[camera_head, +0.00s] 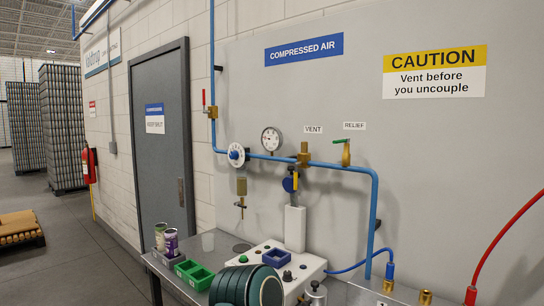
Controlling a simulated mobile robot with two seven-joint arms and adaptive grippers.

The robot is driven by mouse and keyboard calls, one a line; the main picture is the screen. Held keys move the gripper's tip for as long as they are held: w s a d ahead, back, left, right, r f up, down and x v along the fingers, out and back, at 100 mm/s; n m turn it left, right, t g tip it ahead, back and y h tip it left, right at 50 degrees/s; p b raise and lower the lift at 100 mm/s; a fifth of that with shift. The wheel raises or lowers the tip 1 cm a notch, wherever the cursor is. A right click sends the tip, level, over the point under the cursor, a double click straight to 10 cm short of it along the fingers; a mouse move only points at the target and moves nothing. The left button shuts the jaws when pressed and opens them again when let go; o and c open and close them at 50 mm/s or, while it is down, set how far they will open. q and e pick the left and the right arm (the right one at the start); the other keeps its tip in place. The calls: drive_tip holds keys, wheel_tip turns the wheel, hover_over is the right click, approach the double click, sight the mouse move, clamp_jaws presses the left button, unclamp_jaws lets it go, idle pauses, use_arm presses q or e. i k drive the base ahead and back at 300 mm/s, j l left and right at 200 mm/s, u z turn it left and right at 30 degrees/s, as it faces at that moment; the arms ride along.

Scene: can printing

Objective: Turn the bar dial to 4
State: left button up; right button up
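A round white dial with a blue knob (236,154) sits on the blue air pipe at the grey wall panel, left of the pressure gauge. It has marks around its rim, too small to read, so I cannot tell its setting. The pressure gauge (271,139) has a white face above the pipe; its needle reading is too small to tell. I see no label naming the bar dial; the white dial looks the likeliest. Neither of my grippers shows in the head view, and nothing touches the dial.
Below stands a bench with a white box (268,259), green bins (195,274), cans (171,242) and a dark green ribbed cylinder (246,286). A brass valve under the VENT label (304,157) and a RELIEF valve (346,153) are right of the gauge. The space before the dial looks clear.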

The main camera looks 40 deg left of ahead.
sight(235, 155)
drive_tip(key=j+z, duration=0.65)
drive_tip(key=j, duration=0.25)
drive_tip(key=k+j+z, duration=0.15)
drive_tip(key=j, duration=0.15)
drive_tip(key=j+z, duration=0.1)
drive_tip(key=j, duration=0.25)
drive_tip(key=k+j+z, duration=0.15)
drive_tip(key=j, duration=0.15)
drive_tip(key=k+j, duration=0.1)
drive_tip(key=j, duration=0.3)
drive_tip(key=k+j+z, duration=0.1)
drive_tip(key=j, duration=0.25)
drive_tip(key=k+j, duration=0.2)
drive_tip(key=j, duration=0.2)
drive_tip(key=k+j, duration=0.1)
drive_tip(key=j, duration=0.3)
drive_tip(key=k+j+z, duration=0.1)
drive_tip(key=j, duration=0.25)
drive_tip(key=k, duration=0.05)
